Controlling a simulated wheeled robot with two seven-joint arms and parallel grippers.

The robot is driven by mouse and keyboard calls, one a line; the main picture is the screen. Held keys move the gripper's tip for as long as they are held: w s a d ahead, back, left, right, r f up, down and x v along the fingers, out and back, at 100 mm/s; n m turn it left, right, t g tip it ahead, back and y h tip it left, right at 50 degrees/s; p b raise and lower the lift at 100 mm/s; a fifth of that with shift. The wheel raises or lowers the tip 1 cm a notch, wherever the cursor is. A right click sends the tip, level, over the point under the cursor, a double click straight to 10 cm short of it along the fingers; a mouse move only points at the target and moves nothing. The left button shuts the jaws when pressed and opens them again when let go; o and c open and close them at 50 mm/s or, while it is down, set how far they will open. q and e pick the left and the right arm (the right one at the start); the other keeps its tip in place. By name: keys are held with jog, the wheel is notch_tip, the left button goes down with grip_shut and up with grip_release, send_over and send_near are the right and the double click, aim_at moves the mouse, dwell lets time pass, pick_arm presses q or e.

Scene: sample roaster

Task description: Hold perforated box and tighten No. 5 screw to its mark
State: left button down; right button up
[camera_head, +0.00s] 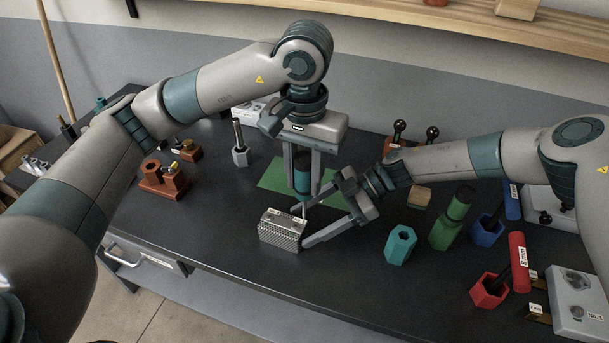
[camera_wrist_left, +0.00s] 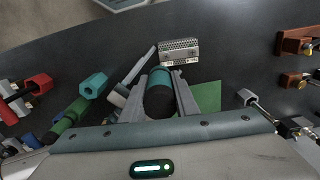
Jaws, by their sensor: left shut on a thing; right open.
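The perforated box (camera_head: 282,232) is a small silvery block near the front of the dark table, with small pale marks on its upper part. It also shows in the wrist view (camera_wrist_left: 179,48). My left gripper (camera_head: 302,190) points down, shut on a teal-and-black driver handle (camera_head: 302,170), which also shows in the wrist view (camera_wrist_left: 159,92). The driver is upright, behind the box. My right gripper (camera_head: 303,226) is open, its fingers reaching toward the box's right end; contact is unclear. The screw numbers are too small to read.
An empty teal hexagonal holder (camera_head: 399,245), a green tool in its holder (camera_head: 448,229), a blue holder (camera_head: 487,230) and a red tool (camera_head: 518,262) stand to the right. A green mat (camera_head: 273,178) lies behind. Brown blocks (camera_head: 165,180) stand left. The front-left tabletop is clear.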

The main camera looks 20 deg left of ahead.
aim_at(295, 229)
jog(key=shift+x, duration=1.9)
grip_shut()
